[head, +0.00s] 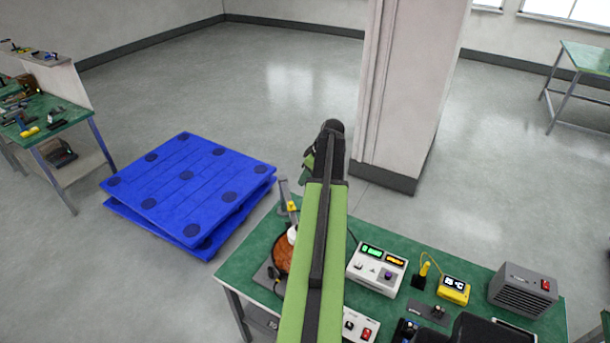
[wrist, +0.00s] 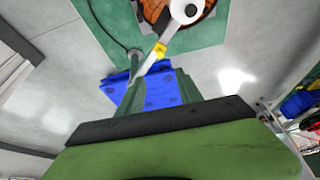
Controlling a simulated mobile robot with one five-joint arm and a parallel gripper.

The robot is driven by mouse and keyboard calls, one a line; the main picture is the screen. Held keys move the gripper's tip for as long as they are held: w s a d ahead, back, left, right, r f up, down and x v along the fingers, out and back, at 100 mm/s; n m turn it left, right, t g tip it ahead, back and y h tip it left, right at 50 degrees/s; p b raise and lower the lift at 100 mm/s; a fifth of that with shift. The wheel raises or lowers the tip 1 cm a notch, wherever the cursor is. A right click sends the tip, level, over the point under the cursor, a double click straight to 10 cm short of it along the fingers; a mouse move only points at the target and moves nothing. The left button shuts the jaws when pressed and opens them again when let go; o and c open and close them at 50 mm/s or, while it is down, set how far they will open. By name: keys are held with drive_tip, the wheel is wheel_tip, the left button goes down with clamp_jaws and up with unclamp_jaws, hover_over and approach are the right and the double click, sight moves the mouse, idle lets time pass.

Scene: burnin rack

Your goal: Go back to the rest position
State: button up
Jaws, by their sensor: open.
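My green and black arm reaches up from the bottom middle of the head view, over the green workbench (head: 240,262). My gripper (head: 308,163) is at its far end, raised beyond the bench's back edge and left of the pillar. It is open, and I see nothing held in it. The fingertips are small and partly hidden by the arm in the head view. In the wrist view a green and black part of my own arm fills the bottom.
The bench carries a round brown piece (head: 282,255) by a grey post, a white power unit (head: 377,269), a yellow meter (head: 453,290) and a grey vented box (head: 523,290). Blue pallets (head: 190,188) lie left. A pillar (head: 408,90) stands behind. Open floor surrounds them.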

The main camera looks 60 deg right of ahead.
drive_tip(key=w+a+f+n+b, duration=0.1)
drive_tip(key=w+a+f+b, duration=0.1)
drive_tip(key=w+a, duration=0.35)
drive_tip(key=w+a+f+n+y+b, duration=0.1)
drive_tip(key=w+a+f+b, duration=0.25)
drive_tip(key=w, duration=0.25)
drive_tip(key=w+a+f+n+b, duration=0.1)
drive_tip(key=w+a+f, duration=0.1)
drive_tip(key=w+a, duration=0.35)
drive_tip(key=w+a+f+n+b, duration=0.1)
drive_tip(key=w+a+f+b, duration=0.15)
drive_tip(key=a, duration=0.35)
drive_tip(key=w+a+f+n+g+y+b, duration=0.1)
drive_tip(key=w+a+n+b, duration=0.1)
drive_tip(key=w+a, duration=0.3)
drive_tip(key=w+a+f+n+b, duration=0.1)
drive_tip(key=w+a+f+b, duration=0.1)
drive_tip(key=a, duration=0.5)
drive_tip(key=a+f+n+g+b, duration=0.1)
drive_tip(key=a+f+b, duration=0.3)
drive_tip(key=a, duration=0.9)
drive_tip(key=a+f+g+b, duration=0.1)
drive_tip(key=a+f+b, duration=0.3)
drive_tip(key=a, duration=0.8)
drive_tip(key=s+a+f+m+g+h+b, duration=0.1)
drive_tip(key=s+a+f+m, duration=0.2)
drive_tip(key=s+a+m, duration=0.3)
drive_tip(key=shift+s+a+m+g+h, duration=0.15)
drive_tip(key=shift+s+m+g+h, duration=0.2)
drive_tip(key=shift+s+m, duration=0.65)
